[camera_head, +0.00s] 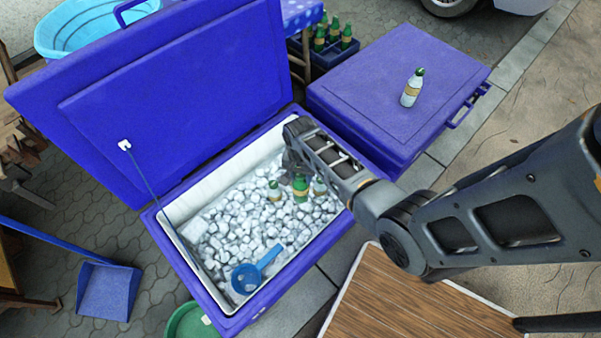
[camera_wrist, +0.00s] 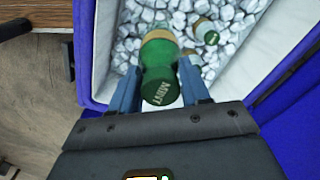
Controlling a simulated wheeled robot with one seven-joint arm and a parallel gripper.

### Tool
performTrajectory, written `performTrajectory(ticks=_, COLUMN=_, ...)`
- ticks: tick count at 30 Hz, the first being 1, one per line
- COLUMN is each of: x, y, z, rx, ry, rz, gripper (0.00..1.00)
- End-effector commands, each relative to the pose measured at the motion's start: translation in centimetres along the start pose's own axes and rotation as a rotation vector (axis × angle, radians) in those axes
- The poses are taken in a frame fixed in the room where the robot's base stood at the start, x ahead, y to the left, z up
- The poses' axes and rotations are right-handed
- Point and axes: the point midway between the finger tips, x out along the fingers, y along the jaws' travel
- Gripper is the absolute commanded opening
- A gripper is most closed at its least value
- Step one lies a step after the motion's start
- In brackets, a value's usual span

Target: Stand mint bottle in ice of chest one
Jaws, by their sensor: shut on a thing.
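The open blue chest (camera_head: 190,287) is full of white ice cubes (camera_head: 225,222). My gripper (camera_head: 295,168) reaches into it over the far right part of the ice. In the wrist view my gripper (camera_wrist: 160,88) is shut on the green mint bottle (camera_wrist: 160,58), whose green cap reads MINT. In the head view this green bottle (camera_head: 300,188) looks upright at the ice, below my gripper. I cannot tell whether its base is in the ice or just above it.
A blue scoop (camera_head: 248,277) lies near the front. A closed blue chest (camera_head: 365,75) stands behind right with a pale bottle (camera_head: 411,90) on its lid.

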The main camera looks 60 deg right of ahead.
Motion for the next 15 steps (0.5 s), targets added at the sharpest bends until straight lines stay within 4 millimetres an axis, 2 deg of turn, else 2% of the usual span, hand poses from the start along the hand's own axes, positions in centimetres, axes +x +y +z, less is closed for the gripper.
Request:
performTrajectory(ticks=1, x=1.1, y=-0.1, z=0.0, rx=0.000, ry=0.001, rz=-0.001, gripper=0.16)
performTrajectory(ticks=15, x=6.1, y=-0.1, z=0.0, rx=-0.001, ry=0.001, rz=-0.001, gripper=0.16)
